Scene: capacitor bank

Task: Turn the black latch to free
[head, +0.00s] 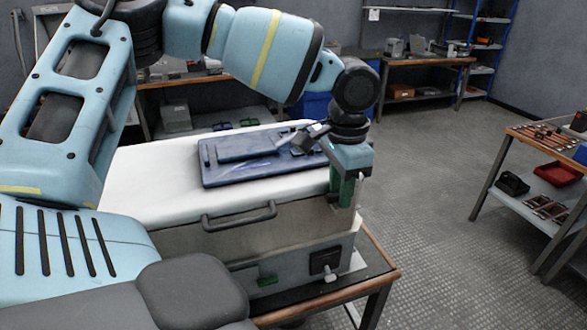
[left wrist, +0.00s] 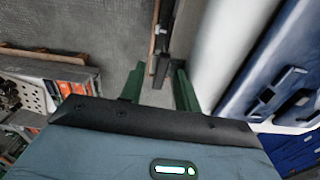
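My left gripper (head: 347,192) points down at the right end of a white-topped grey cabinet (head: 230,241). In the left wrist view its two green fingers (left wrist: 159,86) are apart, with a clear gap between them. A dark bar-like piece (left wrist: 161,68) shows beyond the gap; I cannot tell whether it is the latch, and no contact with it shows. A dark square fitting (head: 324,260) with a pale lever is low on the cabinet's front, below the gripper; whether this is the black latch is unclear. My right gripper is not in view.
A dark handle (head: 239,217) sticks out from the cabinet's front. A blue panel (head: 262,172) lies on the white top. The cabinet stands on a wood-edged table (head: 384,262). A side table (head: 550,175) with bins is at right. The floor between is clear.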

